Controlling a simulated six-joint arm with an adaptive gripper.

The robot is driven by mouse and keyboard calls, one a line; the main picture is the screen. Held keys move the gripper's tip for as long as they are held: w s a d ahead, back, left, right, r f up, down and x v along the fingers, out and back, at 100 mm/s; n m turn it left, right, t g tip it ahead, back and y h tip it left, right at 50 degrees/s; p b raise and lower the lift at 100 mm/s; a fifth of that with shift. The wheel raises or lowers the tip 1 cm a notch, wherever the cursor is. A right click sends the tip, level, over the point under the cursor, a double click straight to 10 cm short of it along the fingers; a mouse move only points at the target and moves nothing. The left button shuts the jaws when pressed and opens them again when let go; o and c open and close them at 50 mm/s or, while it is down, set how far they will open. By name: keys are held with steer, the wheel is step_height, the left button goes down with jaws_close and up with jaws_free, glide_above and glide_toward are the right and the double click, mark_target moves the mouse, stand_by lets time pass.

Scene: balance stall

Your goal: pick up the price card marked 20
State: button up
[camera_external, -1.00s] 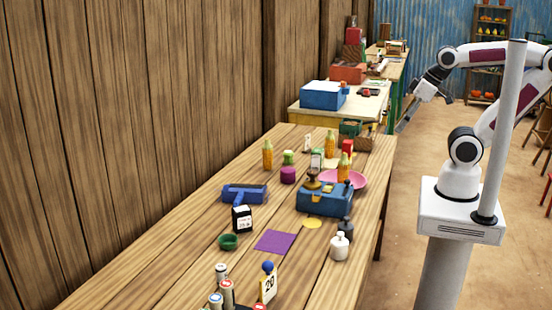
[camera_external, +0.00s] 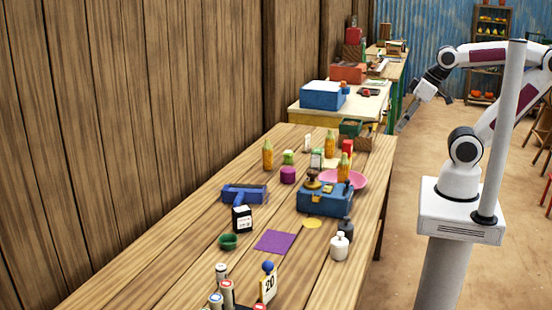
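The price card marked 20 (camera_external: 268,287) stands upright near the front end of the wooden table. It is pale with a yellow edge and black digits, and a blue ball (camera_external: 268,266) shows at its top. My gripper (camera_external: 406,122) is far off at the upper right, beyond the table's right edge and well away from the card. It holds nothing that I can see. It is small in this view and its finger opening cannot be made out.
Several round stamps (camera_external: 226,292) stand left of the card. Bare tabletop (camera_external: 322,280) lies right of the card.

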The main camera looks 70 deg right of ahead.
steer(key=w+a+r+n+t, duration=0.1)
steer(key=w+a+n+t, duration=0.15)
steer(key=w, duration=0.75)
steer(key=w+a+r+n+t, duration=0.1)
steer(key=w+a+r, duration=0.15)
steer(key=w, duration=0.75)
steer(key=w+a+f+n+y, duration=0.2)
steer(key=w+a, duration=0.4)
steer(key=a, duration=0.2)
steer(key=w+a+f+n+y, duration=0.2)
steer(key=w+a+f, duration=0.1)
steer(key=w+a, duration=0.5)
steer(key=a+f+n+g+y, duration=0.1)
steer(key=a+f+n+y, duration=0.2)
steer(key=a, duration=0.7)
steer(key=a+f+n+y, duration=0.1)
steer(key=a+f+y, duration=0.1)
steer(key=a+f, duration=0.6)
steer(key=s+a+f+n+g+y, duration=0.2)
steer(key=s+a+f, duration=0.2)
steer(key=a, duration=0.4)
steer(key=s+a+f+n+g+y, duration=0.2)
steer(key=s+a+f+g, duration=0.1)
steer(key=s+a, duration=0.3)
steer(key=a+f, duration=0.1)
steer(key=a, duration=0.1)
steer(key=shift+s+a+f, duration=0.25)
steer(key=shift+a+f, duration=0.15)
steer(key=shift+a, duration=0.15)
